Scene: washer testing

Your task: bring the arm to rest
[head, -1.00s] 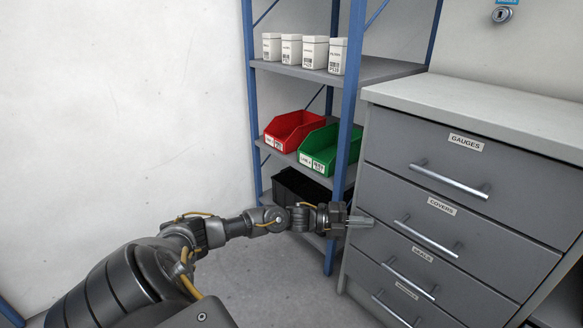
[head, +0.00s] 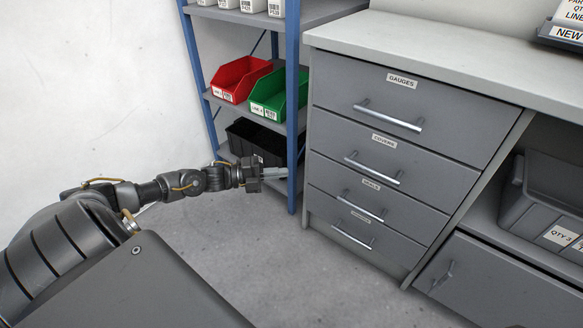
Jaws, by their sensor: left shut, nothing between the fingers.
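My left arm comes in from the lower left and is stretched out toward the shelf unit. My left gripper (head: 274,173) is shut and empty. I cannot tell how far the fingers are from either one. My right gripper is not in view.
The blue-posted shelf (head: 292,120) holds a red bin (head: 238,77), a green bin (head: 268,103), a black bin (head: 258,142) and white containers (head: 252,5). A grey crate (head: 530,205) is at right. Grey floor (head: 260,250) is clear below the gripper.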

